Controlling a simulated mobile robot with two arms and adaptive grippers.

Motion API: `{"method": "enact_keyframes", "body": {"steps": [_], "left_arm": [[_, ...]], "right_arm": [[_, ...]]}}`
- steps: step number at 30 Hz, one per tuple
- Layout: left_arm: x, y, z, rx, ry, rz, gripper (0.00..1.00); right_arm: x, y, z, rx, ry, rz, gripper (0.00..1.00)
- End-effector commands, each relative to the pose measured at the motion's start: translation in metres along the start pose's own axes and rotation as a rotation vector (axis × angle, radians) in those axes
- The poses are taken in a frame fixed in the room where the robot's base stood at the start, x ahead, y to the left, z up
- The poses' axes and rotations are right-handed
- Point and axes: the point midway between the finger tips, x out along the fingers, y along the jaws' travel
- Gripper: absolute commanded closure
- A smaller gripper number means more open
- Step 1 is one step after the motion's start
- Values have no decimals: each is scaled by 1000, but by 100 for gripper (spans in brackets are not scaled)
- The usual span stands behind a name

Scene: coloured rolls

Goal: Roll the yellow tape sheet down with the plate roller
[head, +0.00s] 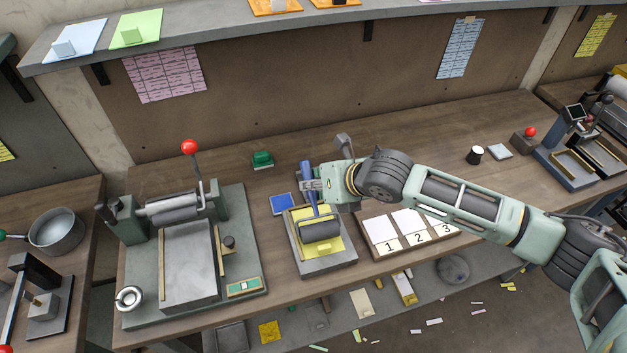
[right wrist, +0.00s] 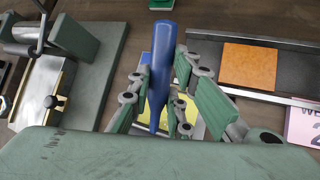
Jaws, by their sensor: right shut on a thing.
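The plate roller has a blue handle (head: 306,172) and a dark grey cylinder (head: 320,230). Its cylinder is over the yellow tape sheet (head: 338,246), apparently touching it. The sheet lies on a grey block (head: 327,267) at the middle of the bench. My right gripper (head: 314,190) is shut on the blue handle, which stands up and tilts away from the cylinder. In the right wrist view the blue handle (right wrist: 160,70) runs between the fingers; the cylinder is hidden there and only part of the yellow sheet (right wrist: 188,115) shows. My left gripper is not in view.
A press with a red-knobbed lever (head: 190,147) stands left of the block. A blue pad (head: 283,204) lies just behind the block. A tray with numbered cards (head: 381,232) is close on the right. A shelf (head: 220,44) spans the back above the bench.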

Motion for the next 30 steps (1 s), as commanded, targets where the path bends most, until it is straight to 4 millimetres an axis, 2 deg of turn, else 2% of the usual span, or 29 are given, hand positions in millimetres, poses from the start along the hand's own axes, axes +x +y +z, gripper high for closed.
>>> {"method": "enact_keyframes", "body": {"steps": [30], "left_arm": [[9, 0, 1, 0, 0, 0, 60]], "right_arm": [[25, -8, 31, -1, -1, -1, 100]]}}
